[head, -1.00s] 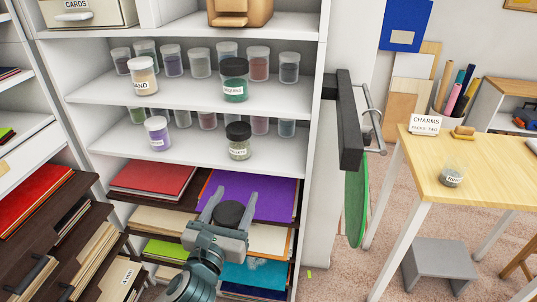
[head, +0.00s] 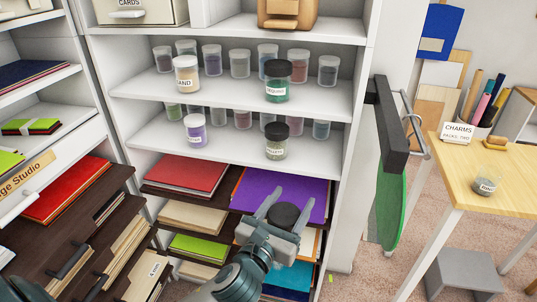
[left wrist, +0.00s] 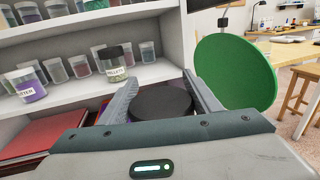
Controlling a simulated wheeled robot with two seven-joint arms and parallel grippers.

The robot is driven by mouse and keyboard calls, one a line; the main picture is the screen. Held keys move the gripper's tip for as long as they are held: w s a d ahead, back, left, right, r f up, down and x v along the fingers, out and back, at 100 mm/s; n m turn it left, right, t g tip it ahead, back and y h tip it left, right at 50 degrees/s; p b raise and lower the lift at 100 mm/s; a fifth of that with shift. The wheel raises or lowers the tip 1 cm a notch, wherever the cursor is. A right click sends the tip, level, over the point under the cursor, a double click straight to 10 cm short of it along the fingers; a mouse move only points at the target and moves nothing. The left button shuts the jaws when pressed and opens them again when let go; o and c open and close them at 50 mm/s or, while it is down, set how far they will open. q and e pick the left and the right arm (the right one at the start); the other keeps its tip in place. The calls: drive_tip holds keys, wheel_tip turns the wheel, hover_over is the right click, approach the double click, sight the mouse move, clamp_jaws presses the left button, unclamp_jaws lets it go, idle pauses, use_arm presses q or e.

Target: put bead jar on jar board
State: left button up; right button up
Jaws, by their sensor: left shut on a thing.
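My left gripper (head: 280,208) is shut on a jar with a black lid (head: 286,214), in front of the lower shelves with paper. The lid shows between the fingers in the left wrist view (left wrist: 160,102); the jar's body and label are hidden, so I cannot read whether it is the bead jar. No board is clearly marked as the jar board. A green round panel (head: 388,208) hangs at the shelf's right side, and a wooden table (head: 470,170) stands at the right. My right gripper is not in view.
Labelled jars stand on the shelves: sand (head: 187,75), green sequins (head: 278,82), purple glitter (head: 195,133) and a black-lidded jar (head: 276,142). Several clear jars stand behind. The table holds a charms sign (head: 457,133) and a small jar (head: 487,187). A grey stool (head: 463,272) is below.

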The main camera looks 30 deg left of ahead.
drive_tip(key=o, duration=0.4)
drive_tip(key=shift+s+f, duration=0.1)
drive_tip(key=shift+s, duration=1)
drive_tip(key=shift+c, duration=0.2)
use_arm(q)
drive_tip(key=w+a+r+n+g+y, duration=0.1)
drive_tip(key=w+a+r+n+y, duration=0.1)
drive_tip(key=a, duration=0.4)
drive_tip(key=w+a+r+n+g+y, duration=0.1)
drive_tip(key=w+a+r+n+y, duration=0.1)
drive_tip(key=a+y, duration=0.3)
drive_tip(key=w+a+r+n+g+y, duration=0.1)
drive_tip(key=w+a+r+n+y, duration=0.2)
drive_tip(key=a, duration=0.6)
drive_tip(key=shift+w+a+r+y, duration=0.2)
drive_tip(key=shift+w+r+y, duration=0.1)
drive_tip(key=shift+w+r, duration=0.35)
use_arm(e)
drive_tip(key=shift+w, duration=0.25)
use_arm(q)
drive_tip(key=shift+w+f, duration=0.1)
drive_tip(key=shift+w, duration=0.05)
